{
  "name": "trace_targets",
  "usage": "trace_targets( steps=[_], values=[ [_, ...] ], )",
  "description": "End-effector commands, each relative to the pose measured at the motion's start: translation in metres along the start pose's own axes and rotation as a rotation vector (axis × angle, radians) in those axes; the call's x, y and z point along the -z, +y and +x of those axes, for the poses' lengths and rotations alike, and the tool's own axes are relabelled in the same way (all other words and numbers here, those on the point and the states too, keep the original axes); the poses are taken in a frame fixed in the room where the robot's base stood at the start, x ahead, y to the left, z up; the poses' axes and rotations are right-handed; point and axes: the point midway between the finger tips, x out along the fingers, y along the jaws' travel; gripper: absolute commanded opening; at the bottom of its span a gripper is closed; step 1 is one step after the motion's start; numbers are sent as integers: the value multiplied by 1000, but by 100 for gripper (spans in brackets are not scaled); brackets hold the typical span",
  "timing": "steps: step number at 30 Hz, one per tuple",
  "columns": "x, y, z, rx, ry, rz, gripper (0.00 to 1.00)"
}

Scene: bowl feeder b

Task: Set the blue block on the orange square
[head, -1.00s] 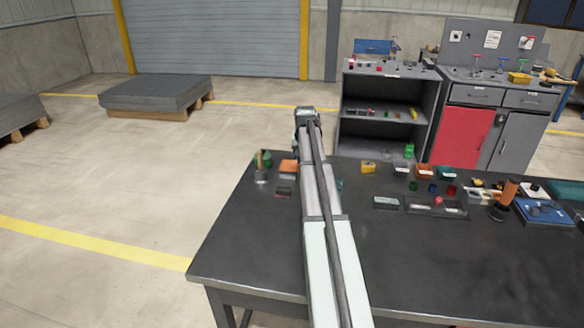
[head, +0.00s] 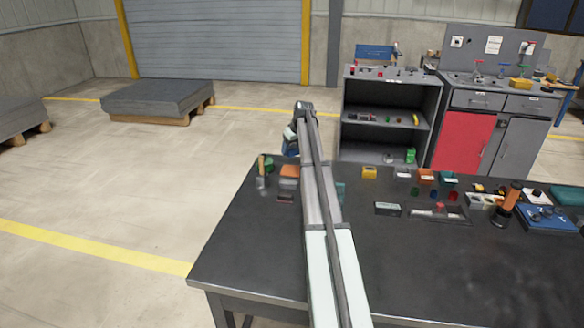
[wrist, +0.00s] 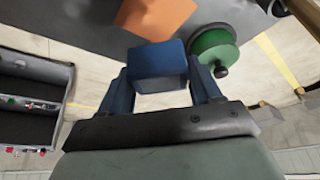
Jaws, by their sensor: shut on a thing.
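My gripper (wrist: 160,75) is shut on the blue block (wrist: 157,62), which sits between its two blue fingers in the wrist view. In the head view the orange square (head: 289,171) is near the table's far left corner, left of my arm. My gripper (head: 290,146) shows partly there, at the far edge of the table, and the block cannot be made out. The height of the block over the table is unclear.
A green round object (wrist: 213,49) is close to the right finger in the wrist view. A holder with tools (head: 262,178) stands left of the orange square. A yellow bin (head: 369,172) and several small parts lie to the right. The table's front left is clear.

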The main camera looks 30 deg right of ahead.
Motion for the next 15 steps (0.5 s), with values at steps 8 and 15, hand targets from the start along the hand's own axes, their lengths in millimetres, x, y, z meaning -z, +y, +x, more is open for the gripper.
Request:
trace_targets(
  steps=[8,15],
  values=[
    [-16,0,37,0,0,2,24],
    [-24,0,56,-1,0,2,24]
  ],
)
